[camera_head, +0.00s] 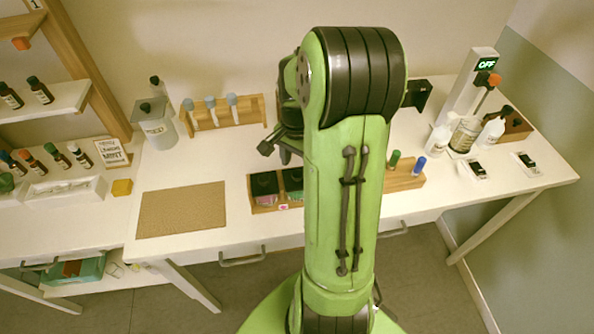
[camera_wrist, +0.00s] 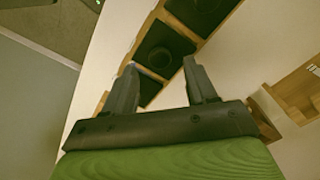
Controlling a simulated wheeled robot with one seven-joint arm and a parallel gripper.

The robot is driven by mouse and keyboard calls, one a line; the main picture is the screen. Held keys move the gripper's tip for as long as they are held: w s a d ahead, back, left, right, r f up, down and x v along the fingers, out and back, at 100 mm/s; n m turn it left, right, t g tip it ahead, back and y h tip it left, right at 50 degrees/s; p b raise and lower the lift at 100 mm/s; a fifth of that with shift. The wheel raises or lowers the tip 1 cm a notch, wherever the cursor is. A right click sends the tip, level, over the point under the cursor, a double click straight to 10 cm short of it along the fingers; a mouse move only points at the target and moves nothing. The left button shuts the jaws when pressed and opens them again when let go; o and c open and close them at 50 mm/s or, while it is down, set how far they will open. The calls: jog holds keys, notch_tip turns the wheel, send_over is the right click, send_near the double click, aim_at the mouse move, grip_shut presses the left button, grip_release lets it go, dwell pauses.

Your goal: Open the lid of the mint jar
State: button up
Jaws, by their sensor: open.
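A wooden tray (camera_head: 266,208) on the table holds dark-lidded square jars, among them a left jar (camera_head: 264,184) and a jar beside it (camera_head: 292,179); my arm hides the tray's right part. In the wrist view several dark square lids sit in a row, with a round shape on the middle lid (camera_wrist: 162,48). No readable label shows which jar holds mint. My gripper (camera_wrist: 160,66) is open and empty, its fingers pointing at the row, one on either side of the middle lid in the picture; contact cannot be told. In the head view its dark fingers show partly.
A brown mat (camera_head: 181,209) lies left of the tray. A test-tube rack (camera_head: 224,112) and a grey-lidded canister (camera_head: 156,125) stand behind. A sign reading MINT (camera_head: 112,152) stands at the left shelf. Bottles and a stand marked OFF (camera_head: 470,85) are at the right.

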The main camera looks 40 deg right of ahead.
aim_at(297, 174)
jog(key=shift+f, duration=1.55)
jog(key=shift+c, duration=0.5)
grip_shut()
